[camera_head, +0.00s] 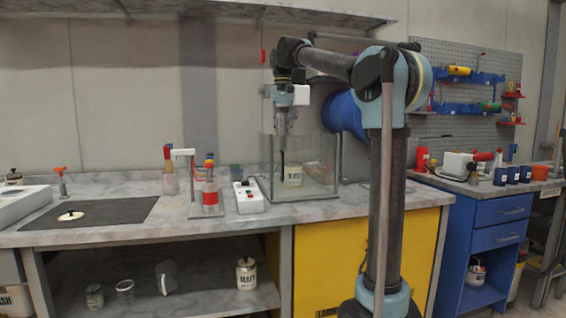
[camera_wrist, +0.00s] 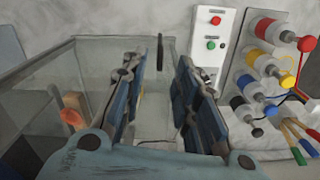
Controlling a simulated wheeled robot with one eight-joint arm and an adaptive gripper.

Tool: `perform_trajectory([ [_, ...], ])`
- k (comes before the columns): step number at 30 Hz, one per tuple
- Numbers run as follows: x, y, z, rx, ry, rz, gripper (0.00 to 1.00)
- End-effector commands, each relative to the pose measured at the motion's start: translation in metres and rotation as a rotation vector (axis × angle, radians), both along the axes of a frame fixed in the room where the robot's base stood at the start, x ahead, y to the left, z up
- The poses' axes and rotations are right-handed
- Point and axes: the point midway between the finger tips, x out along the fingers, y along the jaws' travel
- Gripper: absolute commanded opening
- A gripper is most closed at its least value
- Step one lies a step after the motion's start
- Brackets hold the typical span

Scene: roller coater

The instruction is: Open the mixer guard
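The mixer guard (camera_head: 318,150) is a clear, box-shaped cover on the workbench, in the middle of the head view. A small labelled jar (camera_head: 293,176) shows through its panel. In the wrist view the guard's clear panels (camera_wrist: 45,85) fill the left side and run behind my fingers. My gripper (camera_head: 283,155) points down at the guard's left part. In the wrist view my gripper (camera_wrist: 168,70) has its two blue-grey fingers apart with nothing held between them. Whether a fingertip touches the guard's edge is hard to tell.
A white control box (camera_head: 248,197) with red and green buttons stands left of the guard. A stand with coloured-cap bottles (camera_head: 210,190) is farther left, beside a dark mat (camera_head: 95,215). A blue drum (camera_head: 344,112) is behind my arm. A shelf (camera_head: 190,8) runs overhead.

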Motion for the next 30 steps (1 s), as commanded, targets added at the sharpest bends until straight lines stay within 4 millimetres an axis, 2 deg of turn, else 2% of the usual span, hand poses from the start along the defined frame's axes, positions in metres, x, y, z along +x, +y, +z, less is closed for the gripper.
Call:
perform_trajectory([
  [12,0.000,0.000,-0.072,0.000,0.000,0.000,0.28],
  [18,0.000,-0.001,-0.101,0.000,0.000,0.000,0.28],
  [24,0.000,-0.001,-0.115,0.000,0.000,0.000,0.28],
  [30,0.000,-0.001,-0.119,0.000,0.000,0.000,0.28],
])
